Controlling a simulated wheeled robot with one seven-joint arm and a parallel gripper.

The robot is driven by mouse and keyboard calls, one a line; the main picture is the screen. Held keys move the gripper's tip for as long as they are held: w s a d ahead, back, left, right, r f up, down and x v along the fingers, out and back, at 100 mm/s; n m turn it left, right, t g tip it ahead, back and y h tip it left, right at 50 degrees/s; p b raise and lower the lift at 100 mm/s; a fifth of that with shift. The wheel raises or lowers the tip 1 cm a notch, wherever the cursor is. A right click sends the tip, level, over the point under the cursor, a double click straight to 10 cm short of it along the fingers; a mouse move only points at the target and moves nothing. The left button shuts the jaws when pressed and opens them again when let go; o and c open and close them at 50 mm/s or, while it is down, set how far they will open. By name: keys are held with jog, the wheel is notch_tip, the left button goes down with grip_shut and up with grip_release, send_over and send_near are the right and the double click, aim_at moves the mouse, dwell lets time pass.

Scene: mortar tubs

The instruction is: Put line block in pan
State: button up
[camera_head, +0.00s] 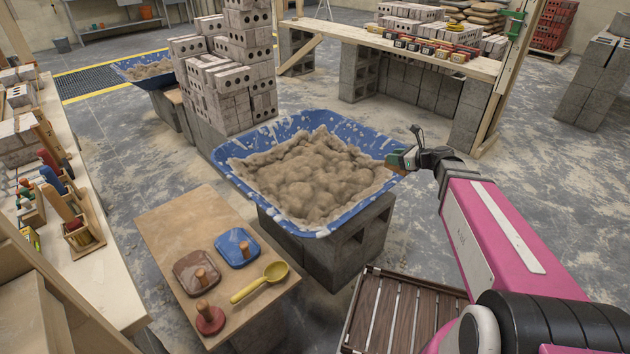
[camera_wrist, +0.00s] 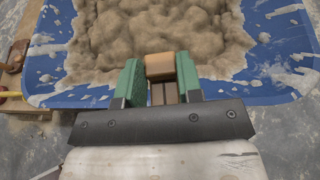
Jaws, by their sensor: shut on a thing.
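The line block, a small brown wooden block, is held between the green fingers of my gripper (camera_wrist: 160,83). Its tan top shows in the wrist view (camera_wrist: 160,63), and a slot seems to run below it. In the head view my gripper (camera_head: 400,160) is at the right rim of the blue pan (camera_head: 372,205); the block there is small and partly hidden. The pan stands on grey concrete blocks and holds lumpy mortar (camera_head: 310,172). The wrist view also shows the pan (camera_wrist: 272,90), with the block seen over its near edge. I cannot tell the height between them.
A wooden board (camera_head: 170,225) left of the pan bears a brown float (camera_head: 197,270), a blue float (camera_head: 237,246), a yellow scoop (camera_head: 262,281) and a red-based knob (camera_head: 209,318). A slatted crate (camera_head: 395,318) stands in front. Stacked bricks (camera_head: 235,90) rise behind the pan.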

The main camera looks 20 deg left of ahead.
jog(key=s+a+f+n+g, duration=0.1)
jog(key=s+a+f, duration=0.2)
jog(key=a, duration=1.1)
jog(key=s+a+f+n+g+y, duration=0.1)
jog(key=s+a+f+g, duration=0.15)
jog(key=a, duration=1.05)
jog(key=s+a+f+n+g, duration=0.1)
jog(key=s+a+f+n, duration=0.15)
jog(key=a, duration=1.15)
jog(key=shift+m, duration=0.45)
jog(key=shift+w+d+f, duration=1.25)
jog(key=shift+d+f, duration=0.2)
jog(key=shift+f, duration=0.4)
jog(key=shift+w+d+f, duration=1.25)
jog(key=shift+d+f, duration=0.2)
jog(key=shift+f, duration=0.45)
jog(key=shift+w+d+f, duration=1.25)
jog(key=shift+d+f, duration=0.2)
jog(key=shift+f, duration=0.4)
jog(key=shift+f, duration=0.1)
jog(key=shift+f, duration=0.35)
jog(key=shift+f, duration=0.2)
